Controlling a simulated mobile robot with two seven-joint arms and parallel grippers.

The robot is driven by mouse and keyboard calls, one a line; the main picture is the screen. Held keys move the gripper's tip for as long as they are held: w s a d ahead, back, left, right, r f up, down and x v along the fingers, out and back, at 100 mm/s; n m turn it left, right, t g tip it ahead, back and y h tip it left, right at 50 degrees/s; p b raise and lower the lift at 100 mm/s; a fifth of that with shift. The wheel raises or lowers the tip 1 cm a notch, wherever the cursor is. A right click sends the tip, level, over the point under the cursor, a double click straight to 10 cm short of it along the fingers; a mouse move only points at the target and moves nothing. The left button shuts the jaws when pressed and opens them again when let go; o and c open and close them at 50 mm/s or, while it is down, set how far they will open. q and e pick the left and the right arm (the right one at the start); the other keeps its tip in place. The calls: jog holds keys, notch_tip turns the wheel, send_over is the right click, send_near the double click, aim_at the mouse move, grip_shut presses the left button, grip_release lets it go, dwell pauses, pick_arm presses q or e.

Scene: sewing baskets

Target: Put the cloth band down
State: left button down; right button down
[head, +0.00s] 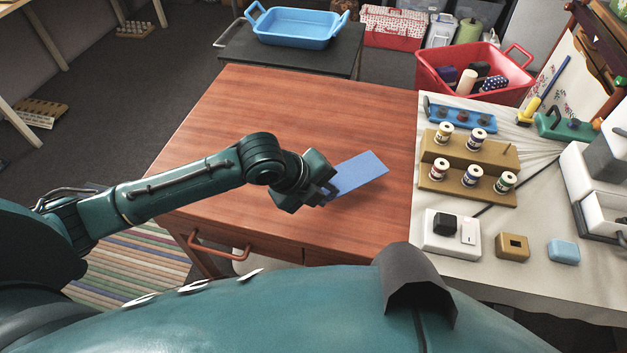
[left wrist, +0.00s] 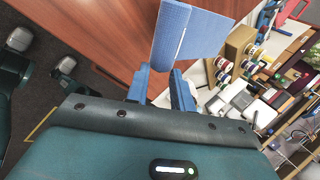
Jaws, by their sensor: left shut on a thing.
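The blue cloth band (head: 359,173) is a flat strip over the bare wooden table (head: 300,120). My left gripper (head: 328,192) is shut on its near left end. In the left wrist view the band (left wrist: 188,36) stands out ahead of the two blue fingers (left wrist: 160,84), with a fold line along it. The head view does not clearly show whether the band's far end touches the table or hangs just above it. My right gripper is not in view.
A cream-clothed surface at right holds spool stands (head: 466,173), a white box (head: 451,233) and a blue block (head: 563,251). A blue tray (head: 293,26) and a red basket (head: 477,60) are behind. The wooden table is otherwise clear.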

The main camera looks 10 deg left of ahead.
pick_arm(q)
jog(key=shift+f, duration=3.4)
jog(key=c, duration=1.2)
grip_release()
jog(key=shift+o, duration=0.2)
